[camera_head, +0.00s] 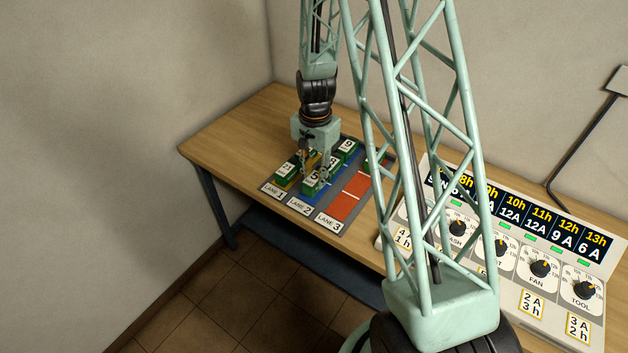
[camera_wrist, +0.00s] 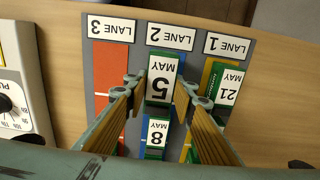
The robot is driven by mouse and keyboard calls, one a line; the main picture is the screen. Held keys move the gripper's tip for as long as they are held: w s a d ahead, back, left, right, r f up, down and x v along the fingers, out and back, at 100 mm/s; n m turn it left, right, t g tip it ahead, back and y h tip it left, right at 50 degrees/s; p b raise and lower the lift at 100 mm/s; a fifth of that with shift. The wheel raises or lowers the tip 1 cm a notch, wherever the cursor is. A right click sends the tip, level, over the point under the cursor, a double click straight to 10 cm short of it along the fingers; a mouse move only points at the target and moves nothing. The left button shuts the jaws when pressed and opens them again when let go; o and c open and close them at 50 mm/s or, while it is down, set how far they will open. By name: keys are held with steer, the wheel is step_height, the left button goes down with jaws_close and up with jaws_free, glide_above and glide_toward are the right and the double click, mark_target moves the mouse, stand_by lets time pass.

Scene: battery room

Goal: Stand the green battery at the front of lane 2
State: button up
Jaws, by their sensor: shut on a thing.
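A green battery marked MAY 21 (camera_wrist: 226,85) stands at the front of yellow lane 1, close beside my finger. Red lane 3 (camera_head: 346,205) is bare at its front. A control panel (camera_head: 540,250) with dials stands to the right on the wooden table (camera_head: 235,130).

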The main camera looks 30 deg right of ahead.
mark_target(314, 181)
steer(key=shift+w+d, duration=0.2)
steer(key=shift+w, duration=0.45)
steer(key=shift+f, duration=0.15)
steer(key=shift+f, duration=1.65)
steer(key=shift+f, duration=0.15)
steer(key=o, duration=1.2)
steer(key=shift+c, duration=0.2)
steer(key=shift+r, duration=6.2)
